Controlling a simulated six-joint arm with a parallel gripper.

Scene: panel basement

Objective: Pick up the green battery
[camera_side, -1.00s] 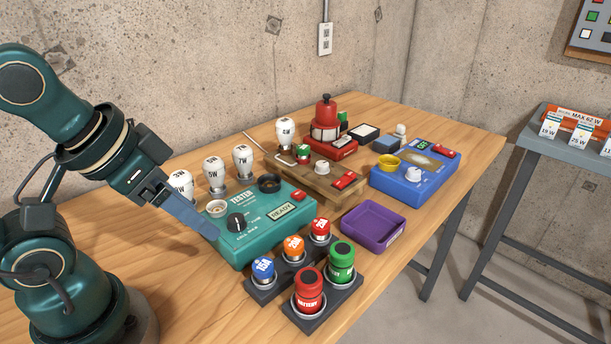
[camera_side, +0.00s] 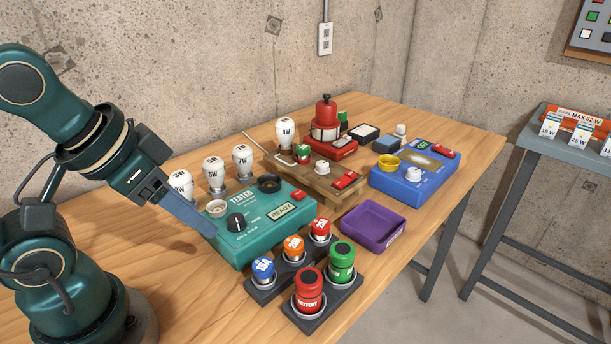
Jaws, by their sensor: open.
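The green battery (camera_side: 341,262) stands upright in a dark holder (camera_side: 323,316) at the front edge of the table. A red battery (camera_side: 309,293) stands beside it in the same holder. My gripper (camera_side: 211,232) is at the left, beside the left edge of the teal tester, well apart from the green battery. Its jaws point down to the right and are open, with nothing seen between them.
The teal tester (camera_side: 260,242) lies between my gripper and the batteries. Several white bulbs (camera_side: 243,160) stand behind the tester.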

